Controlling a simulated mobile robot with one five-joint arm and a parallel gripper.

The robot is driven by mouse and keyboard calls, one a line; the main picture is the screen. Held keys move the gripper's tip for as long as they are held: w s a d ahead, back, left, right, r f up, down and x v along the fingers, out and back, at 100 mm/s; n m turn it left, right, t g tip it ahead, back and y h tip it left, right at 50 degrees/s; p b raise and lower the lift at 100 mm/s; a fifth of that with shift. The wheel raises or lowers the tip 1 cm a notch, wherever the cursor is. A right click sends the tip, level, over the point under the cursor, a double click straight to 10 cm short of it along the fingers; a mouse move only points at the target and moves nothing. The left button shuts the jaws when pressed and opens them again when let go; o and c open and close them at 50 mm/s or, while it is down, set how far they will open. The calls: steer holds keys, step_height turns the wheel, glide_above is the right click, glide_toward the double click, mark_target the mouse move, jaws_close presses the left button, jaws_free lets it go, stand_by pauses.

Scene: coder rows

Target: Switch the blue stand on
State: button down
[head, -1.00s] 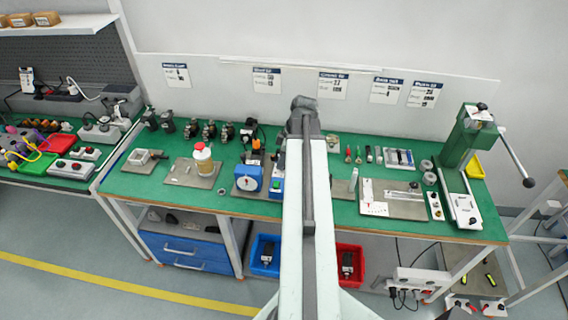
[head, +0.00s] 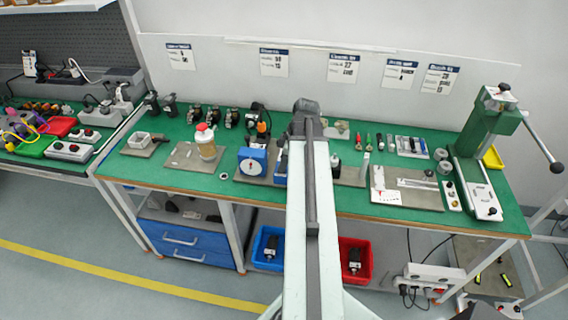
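A blue stand (head: 250,163) with a round white dial on its front stands upright on the green bench, just left of my arm. A second blue and white part (head: 281,167) stands close on its right and is partly hidden behind my arm. No switch can be made out clearly at this size. My arm reaches forward over the bench, and its dark end (head: 306,106) is beyond and to the right of the blue stand, apart from it in the picture. My gripper's fingers cannot be made out, so I cannot tell whether it is open or shut.
A white bottle with a red cap (head: 206,145) stands left of the blue stand. A green press with a long lever (head: 489,135) stands at the bench's right end. Blue (head: 268,263) and red (head: 362,270) bins sit below. The floor in front is clear.

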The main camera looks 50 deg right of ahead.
steer(key=shift+d, duration=0.15)
steer(key=shift+w+d+r, duration=0.1)
steer(key=shift+w+d, duration=0.35)
steer(key=shift+d, duration=0.15)
steer(key=shift+r+p, duration=0.1)
steer(key=shift+p, duration=0.2)
steer(key=shift+r+p, duration=0.3)
steer(key=r+p, duration=0.4)
steer(key=shift+w+d+r, duration=0.15)
steer(key=shift+w, duration=0.1)
steer(key=p+v, duration=0.8)
steer(key=v, duration=0.1)
steer(key=shift+s+p, duration=0.25)
steer(key=shift+p, duration=0.1)
steer(key=shift+d, duration=0.1)
